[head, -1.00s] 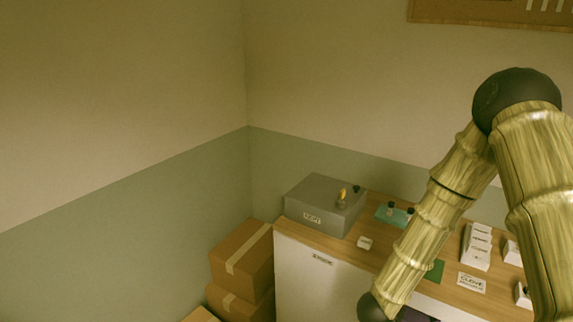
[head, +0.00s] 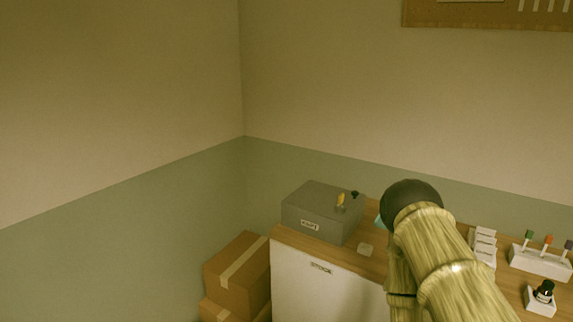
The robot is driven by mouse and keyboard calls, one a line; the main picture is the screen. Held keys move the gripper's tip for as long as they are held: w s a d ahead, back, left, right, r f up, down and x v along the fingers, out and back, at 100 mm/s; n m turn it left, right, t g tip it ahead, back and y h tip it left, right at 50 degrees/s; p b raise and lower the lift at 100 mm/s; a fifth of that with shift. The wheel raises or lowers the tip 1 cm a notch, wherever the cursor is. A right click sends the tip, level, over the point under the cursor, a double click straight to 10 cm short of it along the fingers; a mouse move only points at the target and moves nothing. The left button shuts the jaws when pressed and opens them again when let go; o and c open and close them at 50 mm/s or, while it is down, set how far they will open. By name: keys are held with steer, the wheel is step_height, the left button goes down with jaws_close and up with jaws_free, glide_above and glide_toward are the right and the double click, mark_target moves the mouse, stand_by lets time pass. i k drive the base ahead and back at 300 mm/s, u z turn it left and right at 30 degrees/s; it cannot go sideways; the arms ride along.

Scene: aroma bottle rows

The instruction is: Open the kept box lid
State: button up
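The grey box (head: 322,211) stands at the left end of the wooden counter, and its flat lid is shut. A small label (head: 310,225) is on its front; it seems to read "KEPT". A yellow piece (head: 341,201) and a small dark knob-like piece (head: 354,195) show at the lid's right side; I cannot tell whether they are on the lid or behind it. My arm reaches in from the lower right, right of the box and apart from it in the picture. My gripper is not in view.
Racks with coloured-top sticks (head: 541,262) and a dark bottle (head: 544,291) stand at right. Cardboard boxes (head: 237,275) are stacked left of the white cabinet (head: 325,295).

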mark_target(320, 199)
steer(key=u, duration=1.5)
steer(key=k, duration=0.75)
steer(key=z, duration=0.95)
steer(key=i, duration=0.5)
steer(key=z, duration=0.05)
